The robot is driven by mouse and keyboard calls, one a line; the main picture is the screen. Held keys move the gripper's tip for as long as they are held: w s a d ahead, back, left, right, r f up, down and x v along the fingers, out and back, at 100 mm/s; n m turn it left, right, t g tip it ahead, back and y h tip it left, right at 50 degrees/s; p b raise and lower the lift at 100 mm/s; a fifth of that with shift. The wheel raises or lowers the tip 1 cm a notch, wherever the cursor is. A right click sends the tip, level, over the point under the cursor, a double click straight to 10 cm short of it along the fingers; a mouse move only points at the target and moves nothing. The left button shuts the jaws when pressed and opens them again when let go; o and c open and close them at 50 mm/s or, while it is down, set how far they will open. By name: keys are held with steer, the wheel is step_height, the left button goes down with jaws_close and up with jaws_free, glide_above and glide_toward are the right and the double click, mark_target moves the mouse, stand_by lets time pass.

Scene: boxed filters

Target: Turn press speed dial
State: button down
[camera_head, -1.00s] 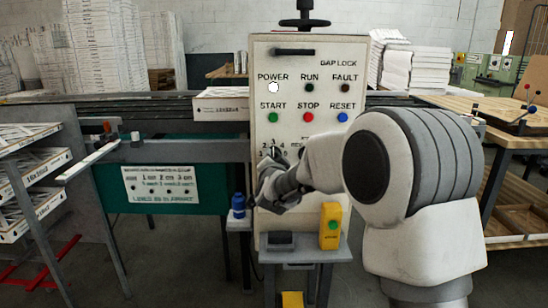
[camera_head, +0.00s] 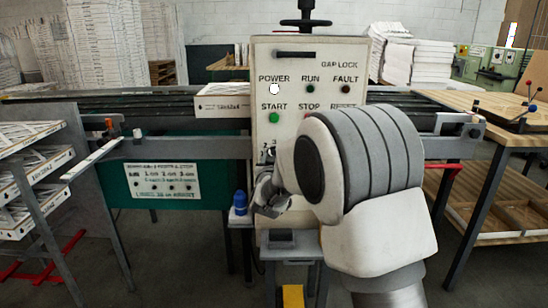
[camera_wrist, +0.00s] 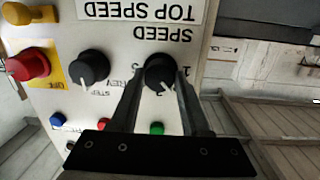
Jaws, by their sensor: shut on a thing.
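The press control panel (camera_head: 330,48) stands upright in the middle of the head view. The speed dial (camera_wrist: 158,70) is a black round knob with a white pointer line, under the upside-down word SPEED in the wrist view. My gripper (camera_wrist: 161,76) has its two dark fingers on either side of this knob and is shut on it. The pointer line slants down to the right in the wrist view. In the head view my gripper (camera_head: 262,190) is at the panel's lower left, and my arm hides the dial and much of the lower panel.
A second black knob (camera_wrist: 88,68) and a red stop button (camera_wrist: 28,65) sit beside the dial. A blue bottle (camera_head: 240,203) stands close left of my gripper. A wooden table (camera_head: 500,118) is at right, and a filter rack (camera_head: 30,190) at left.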

steer(key=shift+n, duration=0.3)
steer(key=shift+c, duration=1.9)
jaws_free()
steer(key=s+a+r+p, duration=0.1)
steer(key=s, duration=1.6)
steer(key=shift+s+p, duration=0.2)
steer(key=shift+p, duration=0.2)
